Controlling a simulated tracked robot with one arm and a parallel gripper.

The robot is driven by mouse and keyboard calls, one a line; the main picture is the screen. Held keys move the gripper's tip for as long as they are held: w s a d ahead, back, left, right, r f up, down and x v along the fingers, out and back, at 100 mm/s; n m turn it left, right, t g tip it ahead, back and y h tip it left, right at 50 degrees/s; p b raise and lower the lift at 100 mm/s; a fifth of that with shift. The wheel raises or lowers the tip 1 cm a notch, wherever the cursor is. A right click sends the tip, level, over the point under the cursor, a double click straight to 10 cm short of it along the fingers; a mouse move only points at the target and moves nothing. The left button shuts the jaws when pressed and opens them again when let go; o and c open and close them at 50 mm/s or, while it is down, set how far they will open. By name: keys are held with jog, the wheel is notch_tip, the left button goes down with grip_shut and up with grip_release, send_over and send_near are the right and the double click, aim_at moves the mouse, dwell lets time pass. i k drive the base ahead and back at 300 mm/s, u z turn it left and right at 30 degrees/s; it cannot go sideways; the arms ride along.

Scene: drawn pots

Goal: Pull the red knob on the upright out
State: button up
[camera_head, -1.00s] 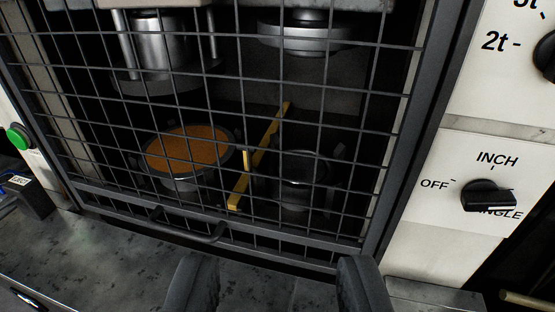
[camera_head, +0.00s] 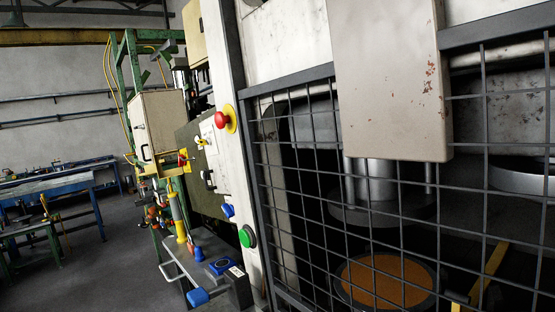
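The red knob (camera_head: 222,119) is a round mushroom head on a yellow backing, on the narrow side of the white upright (camera_head: 236,160) left of the mesh guard. It stands left of the picture's middle, above a green button (camera_head: 247,236). Whether the knob is pushed in or out I cannot tell. My gripper is outside the current view, so its distance from the knob does not show.
The mesh guard (camera_head: 308,190) covers the press opening, with an orange-filled pan (camera_head: 385,283) behind it. Benches (camera_head: 85,205) and open floor lie to the left.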

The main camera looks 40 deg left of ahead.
aim_at(220, 120)
jog(key=z, duration=1.8)
jog(key=k, duration=1.2)
jog(key=u, duration=1.9)
jog(key=i, duration=0.95)
jog(key=u, duration=0.15)
